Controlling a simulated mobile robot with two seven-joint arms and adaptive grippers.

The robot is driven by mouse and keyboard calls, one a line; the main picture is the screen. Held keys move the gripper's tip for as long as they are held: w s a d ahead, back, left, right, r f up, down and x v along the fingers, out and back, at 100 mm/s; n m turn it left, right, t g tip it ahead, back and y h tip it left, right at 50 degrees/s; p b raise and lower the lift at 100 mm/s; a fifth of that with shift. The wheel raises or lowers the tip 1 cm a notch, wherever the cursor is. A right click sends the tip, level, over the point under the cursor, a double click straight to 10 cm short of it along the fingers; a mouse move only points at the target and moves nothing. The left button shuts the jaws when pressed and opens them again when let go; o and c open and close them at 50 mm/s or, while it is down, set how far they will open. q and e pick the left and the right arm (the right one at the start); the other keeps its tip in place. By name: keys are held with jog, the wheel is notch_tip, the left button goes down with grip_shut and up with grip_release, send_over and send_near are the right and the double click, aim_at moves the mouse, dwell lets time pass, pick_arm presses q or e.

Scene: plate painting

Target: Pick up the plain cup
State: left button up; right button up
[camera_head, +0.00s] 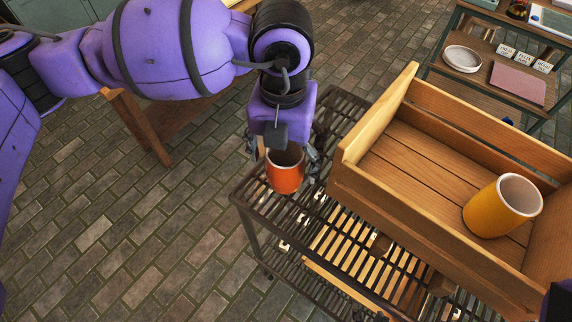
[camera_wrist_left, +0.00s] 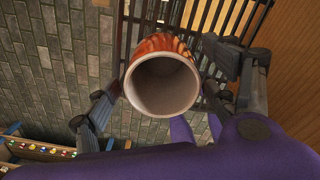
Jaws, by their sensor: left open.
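An orange-red cup (camera_head: 286,180) with a white inside is upright at the left end of the dark slatted rack. In the left wrist view this cup (camera_wrist_left: 160,46) shows darker streaks on its outside, and its open mouth faces the camera. My left gripper (camera_head: 283,160) is over it, open, with one finger on each side of the cup; gaps show beside it in the left wrist view (camera_wrist_left: 168,97). A yellow-orange cup (camera_head: 490,208) with no visible pattern and a white inside is in the wooden crate (camera_head: 432,252), at its right end. My right gripper is not visible.
The crate's wall stands close to the right of my left gripper. The dark rack (camera_head: 246,196) runs below the crate. A shelf at the back right holds a white bowl (camera_head: 462,58) and a pink board (camera_head: 518,84). Open brick floor (camera_head: 130,230) lies to the left.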

aim_at(284, 165)
pick_arm(q)
notch_tip(284, 165, down, 4)
jog(key=shift+w+r, duration=0.1)
jog(key=shift+r, duration=0.15)
jog(key=c, duration=1.4)
